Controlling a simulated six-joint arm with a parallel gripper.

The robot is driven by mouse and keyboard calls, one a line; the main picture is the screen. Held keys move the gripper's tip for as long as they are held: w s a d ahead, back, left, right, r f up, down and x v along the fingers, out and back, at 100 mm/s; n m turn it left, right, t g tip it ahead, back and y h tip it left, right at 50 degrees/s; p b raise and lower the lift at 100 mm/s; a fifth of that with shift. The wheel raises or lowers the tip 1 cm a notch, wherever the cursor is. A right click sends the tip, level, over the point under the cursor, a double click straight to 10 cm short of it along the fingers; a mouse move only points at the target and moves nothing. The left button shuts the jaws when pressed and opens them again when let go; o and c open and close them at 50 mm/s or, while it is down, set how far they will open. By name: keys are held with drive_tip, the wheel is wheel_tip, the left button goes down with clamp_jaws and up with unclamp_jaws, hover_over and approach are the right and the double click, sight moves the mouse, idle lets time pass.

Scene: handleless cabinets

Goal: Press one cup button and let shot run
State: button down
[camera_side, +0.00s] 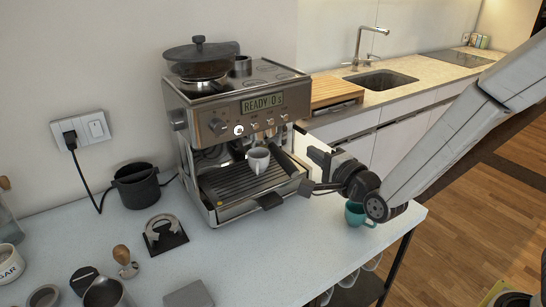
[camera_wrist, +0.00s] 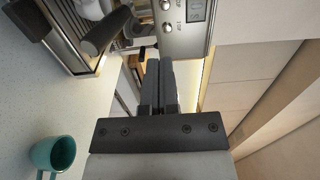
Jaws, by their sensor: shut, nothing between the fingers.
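The espresso machine (camera_side: 240,130) stands on the white counter. Its display (camera_side: 262,102) reads "READY 0 s". A row of small buttons (camera_side: 262,123) lies under the display; their labels are too small to read in the side view. A white cup (camera_side: 258,160) is on the drip tray side, below the brew area. The dark portafilter handle (camera_side: 284,162) points out front. My gripper (camera_side: 308,188) is shut and empty, just right of the machine's front corner. In the wrist view my gripper (camera_wrist: 159,64) points past the panel (camera_wrist: 183,25), apart from it.
A teal cup (camera_side: 357,214) stands at the counter's right edge, close by my wrist. A black knock bin (camera_side: 136,186), a tamping stand (camera_side: 164,234) and coffee tools lie left. A wooden board (camera_side: 333,93) and sink (camera_side: 380,81) are behind.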

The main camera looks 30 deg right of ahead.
sight(272, 124)
drive_tip(key=shift+w, duration=6.85)
drive_tip(key=shift+w, duration=0.2)
drive_tip(key=shift+w+r, duration=0.1)
drive_tip(key=shift+w, duration=0.5)
drive_tip(key=shift+s+d, duration=0.1)
drive_tip(key=shift+s, duration=0.1)
drive_tip(key=shift+s+f, duration=0.15)
drive_tip(key=shift+s, duration=1.95)
drive_tip(key=shift+s+f, duration=0.1)
drive_tip(key=shift+s, duration=1.95)
